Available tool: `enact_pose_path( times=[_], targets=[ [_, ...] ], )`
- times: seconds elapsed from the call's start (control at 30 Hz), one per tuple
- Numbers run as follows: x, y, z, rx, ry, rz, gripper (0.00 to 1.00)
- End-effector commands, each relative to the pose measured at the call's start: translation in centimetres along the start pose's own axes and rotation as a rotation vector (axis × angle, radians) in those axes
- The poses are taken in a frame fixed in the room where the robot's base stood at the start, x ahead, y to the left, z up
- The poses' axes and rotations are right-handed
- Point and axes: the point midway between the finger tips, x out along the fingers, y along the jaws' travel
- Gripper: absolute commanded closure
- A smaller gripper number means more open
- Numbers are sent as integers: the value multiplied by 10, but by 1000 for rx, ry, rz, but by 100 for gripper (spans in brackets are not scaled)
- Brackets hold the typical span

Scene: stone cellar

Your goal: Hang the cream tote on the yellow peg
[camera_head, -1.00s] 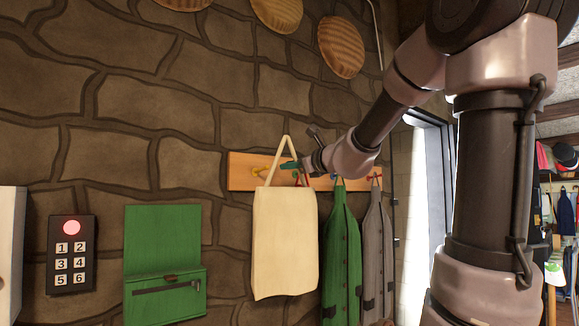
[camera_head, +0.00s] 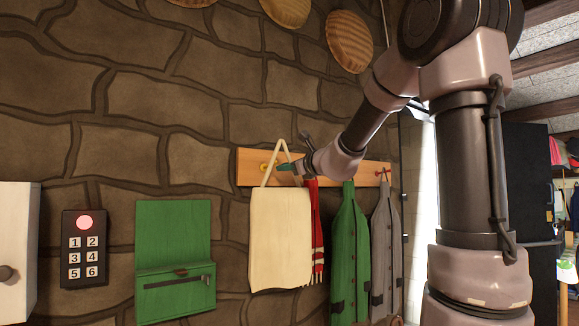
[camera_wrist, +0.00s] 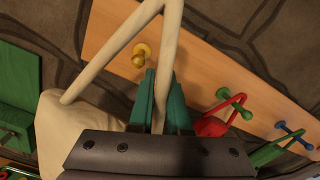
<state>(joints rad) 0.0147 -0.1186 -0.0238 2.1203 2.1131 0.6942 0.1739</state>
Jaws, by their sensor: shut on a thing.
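The cream tote (camera_head: 280,240) hangs below my gripper (camera_head: 287,168), in front of the wooden peg rail. My gripper is shut on one side of its strap; in the wrist view the teal fingertips (camera_wrist: 161,100) pinch the strap (camera_wrist: 170,45). The yellow peg (camera_head: 264,168) is at the rail's left end, just left of my fingertips. In the wrist view the yellow peg (camera_wrist: 141,53) shows inside the strap's loop, between its two sides. I cannot tell whether the loop is around the peg or still in front of it.
A red scarf (camera_head: 318,235) hangs right of the tote, from a green peg (camera_wrist: 235,113). A green coat (camera_head: 349,255) and a grey coat (camera_head: 385,250) hang farther right. A green wall box (camera_head: 175,265) and a keypad (camera_head: 84,250) are at left.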

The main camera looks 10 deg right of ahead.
Motion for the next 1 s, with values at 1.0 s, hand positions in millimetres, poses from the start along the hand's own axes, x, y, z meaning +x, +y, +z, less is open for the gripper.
enact_pose_path(
  times=[1.0],
  targets=[
    [44, 12, -28, 2, -2, 0, 100]
  ],
)
